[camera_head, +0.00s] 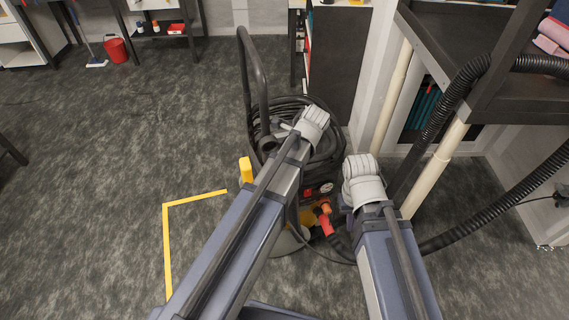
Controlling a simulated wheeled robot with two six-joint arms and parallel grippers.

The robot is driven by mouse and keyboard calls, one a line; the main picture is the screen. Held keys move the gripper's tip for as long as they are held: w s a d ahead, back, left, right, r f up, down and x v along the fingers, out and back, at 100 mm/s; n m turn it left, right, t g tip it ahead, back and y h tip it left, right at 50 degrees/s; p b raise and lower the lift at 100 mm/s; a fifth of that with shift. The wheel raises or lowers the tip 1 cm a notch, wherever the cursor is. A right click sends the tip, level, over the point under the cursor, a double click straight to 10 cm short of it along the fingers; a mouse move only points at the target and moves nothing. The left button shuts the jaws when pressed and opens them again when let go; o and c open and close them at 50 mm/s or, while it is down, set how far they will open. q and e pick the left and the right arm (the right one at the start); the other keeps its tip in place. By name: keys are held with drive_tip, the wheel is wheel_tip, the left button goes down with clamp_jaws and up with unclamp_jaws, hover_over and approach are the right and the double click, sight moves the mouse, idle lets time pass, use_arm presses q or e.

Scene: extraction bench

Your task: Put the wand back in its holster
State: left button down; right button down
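An extraction machine stands at the centre, with a tall black push handle (258,70) and a coiled black hose (272,108). An orange-red fitting (324,218) and a gauge (326,188) show low on its near side. A yellow upright part (245,170) is at its left edge. I cannot make out the wand or its holster. My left arm reaches over the machine and hides much of it; its fingers are hidden. My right arm ends at a grey wrist (362,182) just right of the machine; I cannot see its fingers clearly.
A thick ribbed black hose (500,205) crosses the right side and also loops over a dark bench (520,95) with cream legs (434,170). Yellow floor tape (167,235) marks a corner at left. A red bucket (116,50) stands far left. The left carpet is clear.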

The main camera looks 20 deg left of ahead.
use_arm(q)
drive_tip(key=shift+f+b, duration=1.1)
drive_tip(key=shift+f, duration=0.1)
drive_tip(key=shift+c, duration=1.5)
unclamp_jaws()
drive_tip(key=shift+r, duration=0.1)
drive_tip(key=shift+r, duration=0.1)
drive_tip(key=p+v, duration=0.7)
drive_tip(key=shift+d+r, duration=0.2)
drive_tip(key=shift+r, duration=0.05)
